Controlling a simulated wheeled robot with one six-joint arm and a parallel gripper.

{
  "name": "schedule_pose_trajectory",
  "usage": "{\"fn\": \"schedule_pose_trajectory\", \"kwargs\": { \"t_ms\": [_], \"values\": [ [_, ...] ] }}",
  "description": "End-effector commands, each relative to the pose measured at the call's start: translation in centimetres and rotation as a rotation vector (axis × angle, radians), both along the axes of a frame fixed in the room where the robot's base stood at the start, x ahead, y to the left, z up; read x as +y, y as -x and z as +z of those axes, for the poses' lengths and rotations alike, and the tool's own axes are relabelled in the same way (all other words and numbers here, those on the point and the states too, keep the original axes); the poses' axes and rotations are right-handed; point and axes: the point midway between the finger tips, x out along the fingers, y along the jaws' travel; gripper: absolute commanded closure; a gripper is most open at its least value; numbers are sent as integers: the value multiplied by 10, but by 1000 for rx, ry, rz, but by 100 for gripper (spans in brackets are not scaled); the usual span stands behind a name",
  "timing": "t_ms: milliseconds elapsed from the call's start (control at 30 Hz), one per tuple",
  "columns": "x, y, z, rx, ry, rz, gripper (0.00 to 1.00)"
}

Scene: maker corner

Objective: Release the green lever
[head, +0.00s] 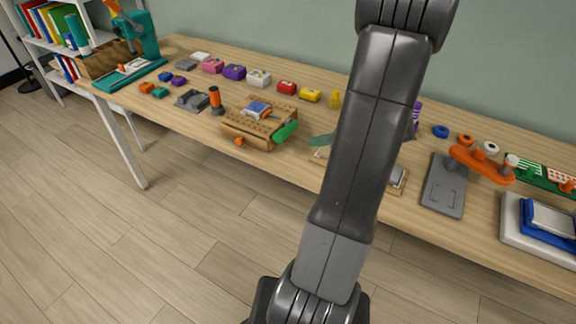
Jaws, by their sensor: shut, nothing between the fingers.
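A wooden fixture (236,122) stands near the front edge of the table, left of my arm. A bright green lever or handle (286,131) sticks out at its right front side, tilted up to the right. A small blue and orange piece (258,109) sits in the fixture's top, and an orange knob (240,141) is at its front. A darker green part (322,140) shows on another wooden board just right of it, partly hidden by my arm. I cannot tell from this view whether anything touches the green lever. My gripper is out of the picture.
My arm rises through the middle and hides part of the table (185,128). Several coloured blocks line the back. An upright orange-handled tool (215,99) stands left of the fixture. A grey plate (443,188) with an orange arm (483,164) lies at right. The floor in front is clear.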

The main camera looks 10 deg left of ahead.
Motion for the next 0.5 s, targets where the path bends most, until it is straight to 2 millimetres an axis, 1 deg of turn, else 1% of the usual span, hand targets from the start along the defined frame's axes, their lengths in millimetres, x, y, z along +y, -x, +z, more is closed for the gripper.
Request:
{"fn": "schedule_pose_trajectory", "kwargs": {
  "t_ms": [33,133,500],
  "values": [
    [2,0,-2,6,-19,-15,100],
    [4,-1,0,13,-39,-31,100],
    [7,-1,0,14,-41,-32,100]
  ]
}}
